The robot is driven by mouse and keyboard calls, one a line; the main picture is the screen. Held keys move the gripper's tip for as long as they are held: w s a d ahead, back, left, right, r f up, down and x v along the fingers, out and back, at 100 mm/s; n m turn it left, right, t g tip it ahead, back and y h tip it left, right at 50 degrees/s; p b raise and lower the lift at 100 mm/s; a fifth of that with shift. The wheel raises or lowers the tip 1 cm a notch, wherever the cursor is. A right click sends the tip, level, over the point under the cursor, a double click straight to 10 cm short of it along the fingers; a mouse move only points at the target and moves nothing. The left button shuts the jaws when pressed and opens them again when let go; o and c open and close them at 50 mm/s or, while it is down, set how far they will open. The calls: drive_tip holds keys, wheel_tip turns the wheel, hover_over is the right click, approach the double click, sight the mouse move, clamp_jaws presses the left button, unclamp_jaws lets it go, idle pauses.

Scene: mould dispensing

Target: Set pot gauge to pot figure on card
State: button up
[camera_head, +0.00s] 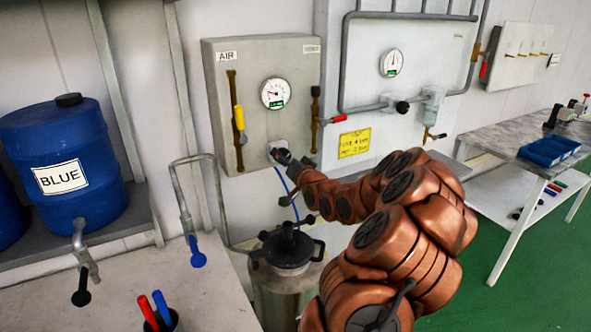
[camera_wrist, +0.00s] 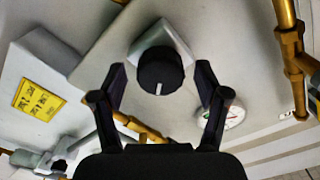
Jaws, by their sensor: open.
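My gripper (camera_head: 282,157) is at the lower part of the grey AIR panel (camera_head: 225,60). In the wrist view my gripper (camera_wrist: 160,85) is open, with one finger on each side of a black round knob (camera_wrist: 160,72) that has a white mark. A gap shows between fingers and knob. A white dial gauge (camera_head: 274,93) sits above the knob on this panel; it is partly hidden in the wrist view (camera_wrist: 233,115). A second gauge (camera_head: 392,63) is on the panel to the right.
A yellow-handled valve (camera_head: 239,118) and a red-handled valve (camera_head: 338,118) flank the knob. A lidded metal pot (camera_head: 288,262) stands below, with a blue hose above it. A blue drum (camera_head: 65,150) is at left. A side table (camera_head: 510,135) stands at right.

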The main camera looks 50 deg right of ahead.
drive_tip(key=v, duration=1.1)
drive_tip(key=shift+a, duration=0.1)
idle(0.5)
drive_tip(key=a+f+n+g+y, duration=0.25)
drive_tip(key=a+f+g, duration=0.2)
drive_tip(key=a, duration=0.45)
drive_tip(key=a+f+n+g+y, duration=0.2)
drive_tip(key=a+f+n+g, duration=0.25)
drive_tip(key=a, duration=0.45)
drive_tip(key=s+a+r+n+g, duration=0.1)
drive_tip(key=s+a+g, duration=0.4)
drive_tip(key=s+a, duration=0.6)
drive_tip(key=s+a+r+n+g+y, duration=0.1)
drive_tip(key=s+a+n+g, duration=0.2)
drive_tip(key=s+a, duration=0.7)
drive_tip(key=s+g, duration=0.1)
drive_tip(key=s, duration=0.4)
drive_tip(key=shift+s+a+r+n+g, duration=0.2)
drive_tip(key=shift+s+a+n+g, duration=0.1)
drive_tip(key=shift+s+a+g, duration=0.1)
idle(1.5)
